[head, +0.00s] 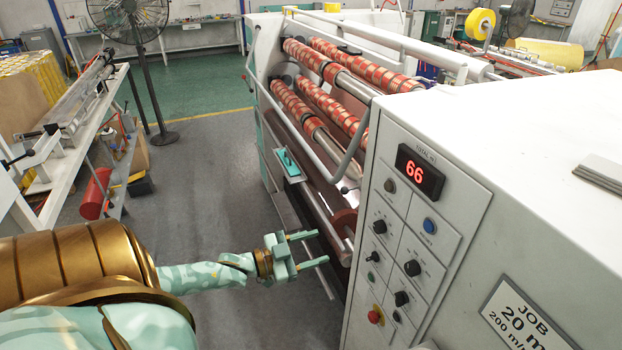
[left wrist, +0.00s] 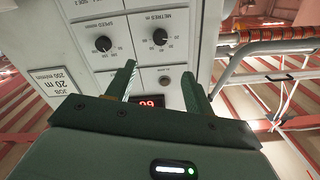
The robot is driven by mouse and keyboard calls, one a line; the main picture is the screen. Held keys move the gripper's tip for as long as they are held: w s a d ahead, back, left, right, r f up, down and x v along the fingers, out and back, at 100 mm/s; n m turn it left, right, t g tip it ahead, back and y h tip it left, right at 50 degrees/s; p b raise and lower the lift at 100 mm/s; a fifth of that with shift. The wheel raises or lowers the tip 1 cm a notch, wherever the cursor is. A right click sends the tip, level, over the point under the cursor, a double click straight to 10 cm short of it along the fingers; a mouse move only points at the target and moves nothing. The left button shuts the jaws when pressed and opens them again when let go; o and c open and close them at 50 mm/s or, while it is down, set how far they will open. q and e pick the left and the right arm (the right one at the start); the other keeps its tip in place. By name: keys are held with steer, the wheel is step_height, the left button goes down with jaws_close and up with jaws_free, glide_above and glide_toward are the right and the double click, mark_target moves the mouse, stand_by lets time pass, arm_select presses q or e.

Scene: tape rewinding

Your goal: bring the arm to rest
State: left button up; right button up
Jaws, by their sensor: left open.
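My left gripper (head: 307,249) is open and empty in the head view, held in the air left of the control panel (head: 415,250) of the white rewinding machine. Its two fingers point right, toward the machine, and touch nothing that I can see. In the left wrist view the open fingers (left wrist: 159,82) stand in front of the panel (left wrist: 150,55), which appears upside down with knobs and a red display (left wrist: 150,102). The head view display (head: 420,172) reads 66. My right gripper is not in view.
Red-patterned rolls (head: 330,105) sit on shafts in the machine, behind a grey guard bar (head: 325,160). A red stop button (head: 375,317) is low on the panel. A bench (head: 75,125) and a standing fan (head: 130,20) are at left. The grey floor (head: 215,190) between is clear.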

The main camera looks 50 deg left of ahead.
arm_select(q)
steer(key=shift+s, duration=0.15)
stand_by(0.4)
steer(key=s+a+f+n+g+y+b, duration=0.1)
steer(key=s+a+f+g+y, duration=0.25)
steer(key=f, duration=0.65)
steer(key=s+a+f+n+g+y+b, duration=0.1)
steer(key=s+a+f+g+y+b, duration=0.3)
steer(key=f, duration=0.6)
steer(key=s+d+f+n+g+y+b, duration=0.1)
steer(key=s+f, duration=0.5)
steer(key=f, duration=0.4)
steer(key=s+d+f+g+b, duration=0.1)
steer(key=s+f+g+b, duration=0.1)
steer(key=s+f, duration=0.6)
steer(key=s+d+f+n+g+h+b, duration=0.1)
steer(key=s+d+f+g+b, duration=0.4)
steer(key=s+d+f+b, duration=0.4)
steer(key=s+d+f, duration=0.7)
steer(key=d+f, duration=0.4)
steer(key=shift+h+b, duration=0.3)
steer(key=shift+h, duration=0.05)
